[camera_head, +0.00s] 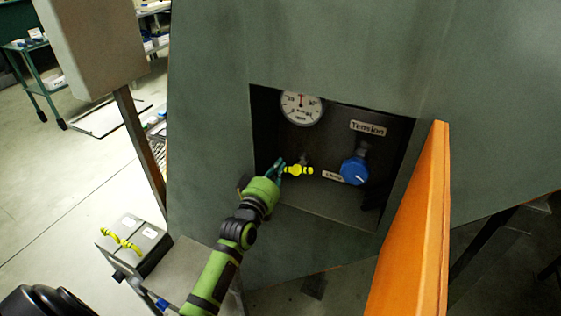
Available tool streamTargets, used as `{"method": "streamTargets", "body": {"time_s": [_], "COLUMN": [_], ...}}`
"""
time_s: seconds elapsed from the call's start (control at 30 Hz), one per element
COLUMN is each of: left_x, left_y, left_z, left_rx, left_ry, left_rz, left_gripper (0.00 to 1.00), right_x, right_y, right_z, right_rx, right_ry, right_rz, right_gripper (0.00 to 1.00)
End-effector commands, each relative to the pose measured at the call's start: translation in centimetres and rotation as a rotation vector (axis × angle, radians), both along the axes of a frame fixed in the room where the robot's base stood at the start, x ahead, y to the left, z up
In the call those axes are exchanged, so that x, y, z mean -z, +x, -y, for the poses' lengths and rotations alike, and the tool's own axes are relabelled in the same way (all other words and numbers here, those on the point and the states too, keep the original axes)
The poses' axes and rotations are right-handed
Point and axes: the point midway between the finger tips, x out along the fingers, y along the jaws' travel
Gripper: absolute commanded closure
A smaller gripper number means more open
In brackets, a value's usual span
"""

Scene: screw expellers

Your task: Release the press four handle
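A small yellow handle (299,170) sits in the dark recess of the green-grey machine, below a round gauge. My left gripper (280,167), with teal fingers, is at the left end of this handle. It overlaps or touches that end, and the rest of the handle shows clear to the right. The fingers are too small in view to tell whether they close on it. My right gripper is not in view.
The recess holds a white gauge (301,107), a "Tension" label (368,128) and a blue knob (354,171). An open orange door (412,235) stands on the right. A grey box with a yellow handle (121,241) is lower left.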

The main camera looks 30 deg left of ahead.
Motion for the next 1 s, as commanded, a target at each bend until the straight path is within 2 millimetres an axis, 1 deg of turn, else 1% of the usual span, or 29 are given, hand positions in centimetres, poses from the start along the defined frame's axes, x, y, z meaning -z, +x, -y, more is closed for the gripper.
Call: {"method": "streamTargets", "body": {"time_s": [1.0], "left_x": [0.78], "left_y": [-0.02], "left_z": [0.03], "left_rx": [0.001], "left_ry": [-0.134], "left_rz": [0.004], "left_gripper": [1.00], "right_x": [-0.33], "right_y": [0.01], "right_z": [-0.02], "right_rx": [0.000], "right_ry": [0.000], "right_rz": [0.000], "right_gripper": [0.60]}}
